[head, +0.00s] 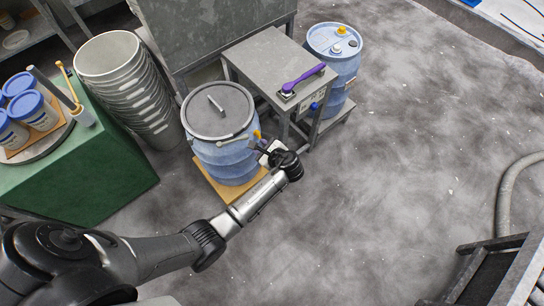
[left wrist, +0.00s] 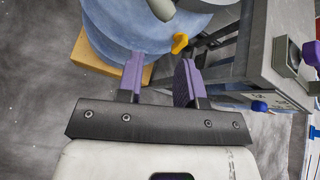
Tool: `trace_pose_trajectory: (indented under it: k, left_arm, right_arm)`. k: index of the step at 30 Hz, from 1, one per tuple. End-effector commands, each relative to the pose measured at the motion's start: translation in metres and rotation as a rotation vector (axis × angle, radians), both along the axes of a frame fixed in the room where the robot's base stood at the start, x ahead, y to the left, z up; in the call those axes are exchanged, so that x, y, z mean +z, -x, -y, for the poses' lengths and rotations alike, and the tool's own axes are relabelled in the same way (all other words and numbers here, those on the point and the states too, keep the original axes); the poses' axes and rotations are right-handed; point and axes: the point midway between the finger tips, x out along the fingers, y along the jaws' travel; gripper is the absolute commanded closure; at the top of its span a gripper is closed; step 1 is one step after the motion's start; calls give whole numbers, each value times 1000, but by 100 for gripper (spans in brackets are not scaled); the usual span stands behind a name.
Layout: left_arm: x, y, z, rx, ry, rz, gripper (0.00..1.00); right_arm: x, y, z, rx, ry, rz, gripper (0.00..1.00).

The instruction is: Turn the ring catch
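A blue drum (head: 228,160) with a grey lid (head: 216,108) stands on a wooden board (head: 210,186). A yellow piece (head: 257,134), which looks like the ring catch, sits at the drum's right rim. It also shows in the left wrist view (left wrist: 180,43), with the blue drum (left wrist: 120,28) behind the fingers. My left gripper (head: 262,150) is beside the drum's right side, just below the yellow piece. In the left wrist view, its purple-padded fingers (left wrist: 158,70) are apart with nothing between them. A grey rounded end (left wrist: 161,8) shows above them. My right gripper is in neither view.
A grey bench (head: 265,60) with a purple-handled tool (head: 304,79) stands right of the drum. A second blue drum (head: 347,70) is behind it. Nested pails (head: 125,85) and a green stand (head: 100,165) are at left. The floor at right is mostly clear, with a hose (head: 505,195).

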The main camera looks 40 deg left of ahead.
Motion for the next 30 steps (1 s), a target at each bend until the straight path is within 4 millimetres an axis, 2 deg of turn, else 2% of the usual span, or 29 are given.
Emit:
trace_pose_trajectory:
  k: [1, 7, 17, 30]
  left_arm:
    - [-26, -11, 1, -24, -40, -37, 66]
    - [-50, -39, 1, -99, -176, -168, 66]
    - [-62, -57, -2, -142, -263, -258, 66]
    - [-80, -67, -46, -142, -265, -258, 66]
  right_arm:
    - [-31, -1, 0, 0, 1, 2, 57]
    - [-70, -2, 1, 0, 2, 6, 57]
    - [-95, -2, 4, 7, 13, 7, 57]
    - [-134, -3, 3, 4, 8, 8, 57]
